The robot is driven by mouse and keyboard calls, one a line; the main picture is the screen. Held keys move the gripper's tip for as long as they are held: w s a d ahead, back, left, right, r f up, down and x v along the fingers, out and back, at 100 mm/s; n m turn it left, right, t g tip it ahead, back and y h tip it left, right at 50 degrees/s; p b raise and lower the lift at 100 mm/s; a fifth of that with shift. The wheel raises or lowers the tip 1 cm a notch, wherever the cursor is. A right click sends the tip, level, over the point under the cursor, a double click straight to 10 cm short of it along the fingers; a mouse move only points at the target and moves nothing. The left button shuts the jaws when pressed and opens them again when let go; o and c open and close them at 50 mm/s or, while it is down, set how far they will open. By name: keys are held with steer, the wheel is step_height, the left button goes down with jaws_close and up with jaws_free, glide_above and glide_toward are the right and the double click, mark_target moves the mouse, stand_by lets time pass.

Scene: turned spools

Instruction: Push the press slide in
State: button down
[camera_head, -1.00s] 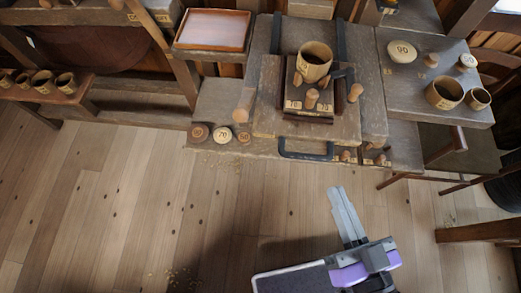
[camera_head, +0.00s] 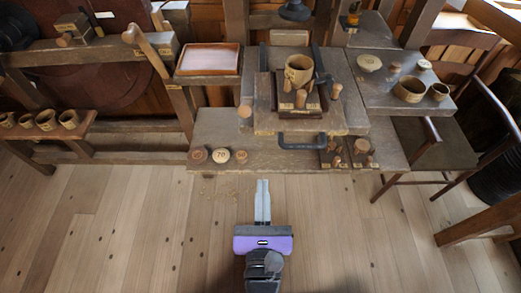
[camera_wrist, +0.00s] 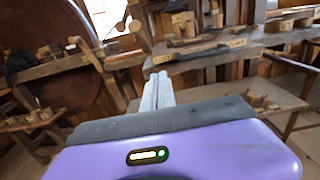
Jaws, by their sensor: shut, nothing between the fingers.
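The press slide (camera_head: 263,122) appears to be the wooden board on the bench, with a dark U-shaped handle (camera_head: 302,141) at its front edge. It carries a dark block with a wooden cup (camera_head: 299,69) and several small pegs. The board sticks out toward me between two dark rails (camera_head: 317,58). My gripper (camera_head: 263,183) is shut and empty, in front of the bench, below and left of the handle in the picture and apart from it. In the wrist view my closed fingers (camera_wrist: 157,82) point toward the bench front.
The bench's lower shelf (camera_head: 215,125) holds round numbered discs (camera_head: 220,156) at left and pegs (camera_head: 361,147) at right. A shallow tray (camera_head: 208,58) stands at left. A side table (camera_head: 385,95) with cups and a chair (camera_head: 430,145) are at right.

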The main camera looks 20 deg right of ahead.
steer(key=p, duration=0.4)
glide_toward(262, 103)
steer(key=v, duration=0.3)
steer(key=shift+s, duration=0.15)
steer(key=shift+f, duration=0.1)
steer(key=b+x, duration=0.2)
steer(key=x, duration=1.1)
steer(key=shift+f, duration=0.1)
